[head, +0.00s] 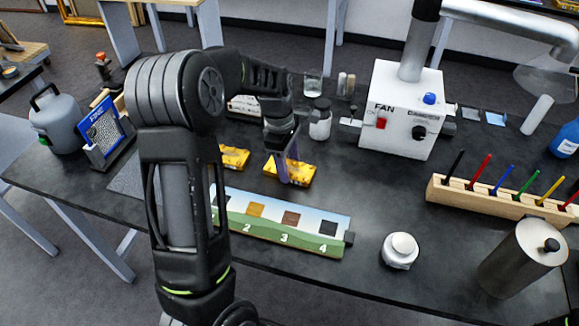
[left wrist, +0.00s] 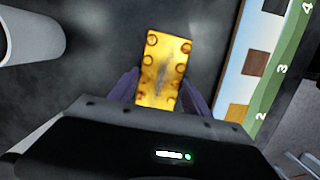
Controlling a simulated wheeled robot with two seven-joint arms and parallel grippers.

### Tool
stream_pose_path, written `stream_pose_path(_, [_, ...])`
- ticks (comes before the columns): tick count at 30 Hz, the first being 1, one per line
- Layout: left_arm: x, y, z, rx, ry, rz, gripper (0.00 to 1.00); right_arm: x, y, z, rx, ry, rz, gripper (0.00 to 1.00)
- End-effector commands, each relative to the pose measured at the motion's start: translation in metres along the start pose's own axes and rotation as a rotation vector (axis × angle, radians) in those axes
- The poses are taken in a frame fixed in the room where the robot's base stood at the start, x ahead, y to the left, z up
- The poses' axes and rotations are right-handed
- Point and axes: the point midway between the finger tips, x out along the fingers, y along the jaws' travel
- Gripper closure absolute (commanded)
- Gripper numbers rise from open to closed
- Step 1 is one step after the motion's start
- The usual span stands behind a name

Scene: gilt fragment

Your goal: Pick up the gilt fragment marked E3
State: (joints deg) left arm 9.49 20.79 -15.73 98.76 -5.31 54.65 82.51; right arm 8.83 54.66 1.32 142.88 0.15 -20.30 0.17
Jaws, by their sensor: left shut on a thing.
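A gilt fragment (head: 301,172), yellow with dark rounded spots, is at the middle of the bench. My left gripper (head: 287,170) reaches down to it from above and its purple fingers are shut on it. In the left wrist view the fragment (left wrist: 163,62) sits between the two fingers (left wrist: 160,92), its far part sticking out beyond them. I cannot tell whether it touches the bench. I can read no mark on it. A second gilt fragment (head: 235,157) lies just to the left, partly behind my arm. My right gripper is not in view.
A numbered board (head: 285,222) with coloured squares lies in front of the fragments. A white fan box (head: 397,110) stands behind to the right, small jars (head: 320,120) behind.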

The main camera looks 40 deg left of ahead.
Motion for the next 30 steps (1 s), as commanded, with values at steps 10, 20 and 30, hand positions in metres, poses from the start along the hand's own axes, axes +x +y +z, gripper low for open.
stream_pose_path(10, [-0.044, 0.002, 0.007, 0.002, -0.001, 0.008, 0.91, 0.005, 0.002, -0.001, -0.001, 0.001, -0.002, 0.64])
stream_pose_path(20, [-0.095, 0.001, 0.014, 0.001, 0.000, 0.004, 0.91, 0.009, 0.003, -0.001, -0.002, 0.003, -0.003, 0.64])
stream_pose_path(30, [-0.099, 0.001, 0.015, 0.000, 0.000, 0.001, 0.91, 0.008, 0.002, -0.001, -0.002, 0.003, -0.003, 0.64])
